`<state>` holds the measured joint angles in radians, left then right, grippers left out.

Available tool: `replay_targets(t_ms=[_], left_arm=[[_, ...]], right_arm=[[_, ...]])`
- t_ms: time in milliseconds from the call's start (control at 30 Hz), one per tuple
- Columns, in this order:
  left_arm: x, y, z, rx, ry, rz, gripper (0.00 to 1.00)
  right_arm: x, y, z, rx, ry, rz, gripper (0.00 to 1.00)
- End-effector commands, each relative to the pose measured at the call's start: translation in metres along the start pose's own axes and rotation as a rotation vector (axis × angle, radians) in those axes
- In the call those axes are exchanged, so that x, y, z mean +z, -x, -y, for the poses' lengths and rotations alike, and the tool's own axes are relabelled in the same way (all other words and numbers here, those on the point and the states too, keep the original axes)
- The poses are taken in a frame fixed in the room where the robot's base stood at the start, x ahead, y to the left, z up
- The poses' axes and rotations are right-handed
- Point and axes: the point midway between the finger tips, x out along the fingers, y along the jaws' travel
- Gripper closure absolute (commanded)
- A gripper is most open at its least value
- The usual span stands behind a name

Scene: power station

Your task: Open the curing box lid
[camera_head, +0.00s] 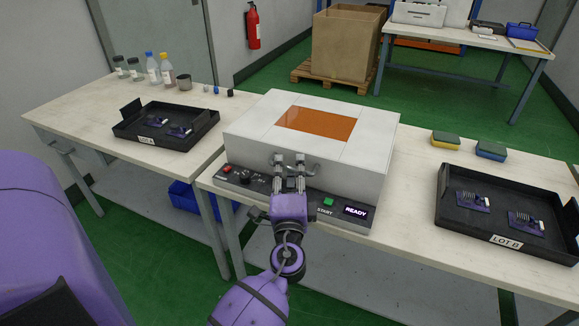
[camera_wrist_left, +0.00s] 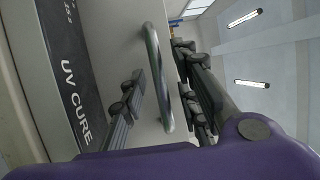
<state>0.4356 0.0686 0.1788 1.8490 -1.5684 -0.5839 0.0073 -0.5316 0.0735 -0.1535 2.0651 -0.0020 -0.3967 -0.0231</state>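The white curing box (camera_head: 365,146) stands on the middle bench, with an orange window (camera_head: 316,124) in its lid. The lid is down. My left gripper (camera_head: 290,164) is at the front face of the box. In the left wrist view the metal bar handle (camera_wrist_left: 156,70) runs between its fingers, one on each side. The fingers are apart, with a visible gap between the left finger and the bar. The dark control strip (camera_wrist_left: 68,75) with "UV CURE" lettering shows beside them. My right gripper is not in view.
A control panel with a green START button (camera_head: 328,202) and a READY display (camera_head: 356,211) runs along the box's front base. A black tray (camera_head: 507,243) marked LOT B lies right; another tray (camera_head: 146,139) lies left. Sponges (camera_head: 446,139) sit behind the right tray.

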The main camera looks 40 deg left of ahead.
Motion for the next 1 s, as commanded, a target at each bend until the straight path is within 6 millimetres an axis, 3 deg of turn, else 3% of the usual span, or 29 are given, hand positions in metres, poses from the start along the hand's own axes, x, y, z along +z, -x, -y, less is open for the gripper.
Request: replay_targets(t_ms=[333, 567, 1000], left_arm=[[0.0003, -0.0062, -0.0008, 0.002, 0.001, 0.001, 0.71], [0.0003, -0.0059, -0.0008, 0.002, 0.001, 0.001, 1.00], [-0.0005, -0.0068, 0.0014, 0.007, 0.002, 0.001, 1.00]], right_arm=[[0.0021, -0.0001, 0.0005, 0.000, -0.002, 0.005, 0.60], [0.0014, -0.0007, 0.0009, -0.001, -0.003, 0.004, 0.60], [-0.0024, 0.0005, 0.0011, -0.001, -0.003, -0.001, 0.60]])
